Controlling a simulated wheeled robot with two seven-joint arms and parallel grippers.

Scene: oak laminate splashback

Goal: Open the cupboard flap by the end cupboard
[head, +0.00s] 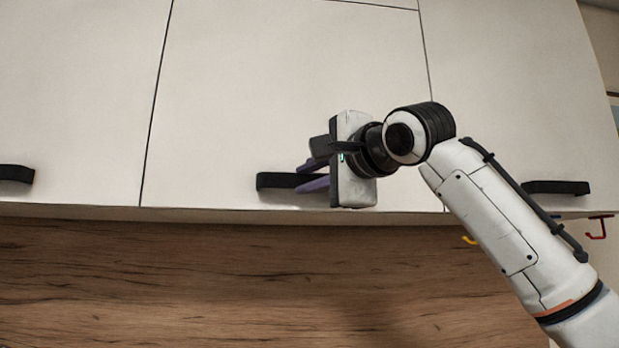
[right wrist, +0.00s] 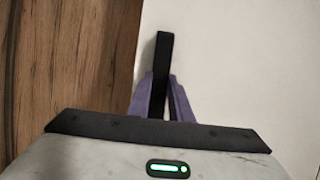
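The cupboard flap (head: 250,90) is the wide white middle panel in the head view, and it lies flush with its neighbours, closed. Its black bar handle (head: 274,181) sits at the middle of its lower edge; the handle's right part is hidden by my right gripper. My right gripper (head: 312,175) is at this handle, with one purple finger above and one below it. In the right wrist view the handle (right wrist: 162,55) runs between the two fingers (right wrist: 161,95), which appear pressed against its sides. My left gripper is not in view.
Another white cupboard (head: 70,80) with a black handle (head: 16,173) is at the left. Below is the wooden splashback (head: 200,280). A red hook (head: 598,229) hangs at the far right.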

